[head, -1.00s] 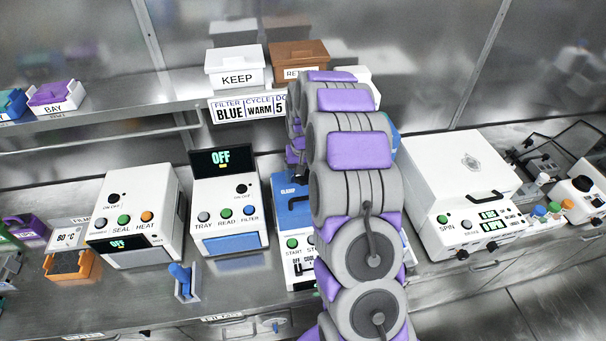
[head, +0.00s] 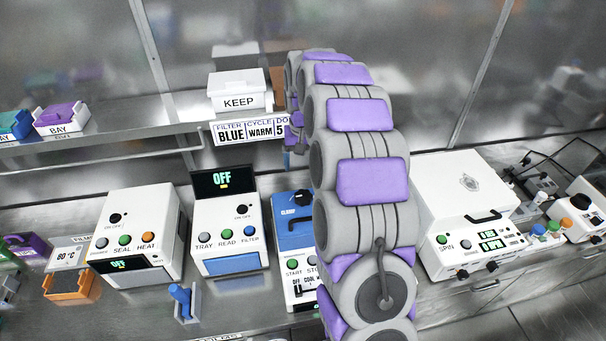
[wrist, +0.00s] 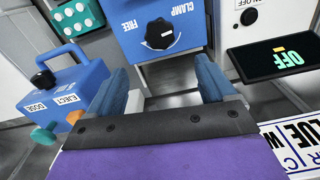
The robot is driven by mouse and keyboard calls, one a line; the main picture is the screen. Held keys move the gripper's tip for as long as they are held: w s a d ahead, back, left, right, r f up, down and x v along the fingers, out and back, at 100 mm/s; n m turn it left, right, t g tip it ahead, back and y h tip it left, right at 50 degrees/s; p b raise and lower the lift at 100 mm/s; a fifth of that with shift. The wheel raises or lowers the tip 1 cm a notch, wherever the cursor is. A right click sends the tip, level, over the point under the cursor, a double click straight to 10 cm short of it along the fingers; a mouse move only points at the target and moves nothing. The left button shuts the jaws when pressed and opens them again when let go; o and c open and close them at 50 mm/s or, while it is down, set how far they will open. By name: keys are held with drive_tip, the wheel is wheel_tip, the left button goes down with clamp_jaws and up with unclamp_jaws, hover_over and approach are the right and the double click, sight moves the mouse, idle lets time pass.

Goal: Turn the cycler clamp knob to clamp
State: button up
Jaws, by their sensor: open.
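The cycler (head: 292,234) has a blue lid and white front, partly hidden by my arm in the head view. Its black clamp knob (head: 301,197) sits on the lid. In the wrist view, which is upside down, the blue lid (wrist: 136,44) carries the words FREE and CLAMP around the round black knob (wrist: 160,33) with a white mark. I cannot tell surely which word the mark points to. My gripper (wrist: 162,82) is open and empty, its blue fingers apart, with the knob beyond the gap between them. In the head view my arm hides the fingers.
A blue box with a handle, marked EJECT and DOSE (wrist: 78,92), stands left in the wrist view. A white reader with an OFF screen (head: 224,180) stands left of the cycler; a white spin machine (head: 455,190) stands right. A shelf with the KEEP bin (head: 238,90) is above.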

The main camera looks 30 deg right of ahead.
drive_tip(key=shift+r, duration=1.45)
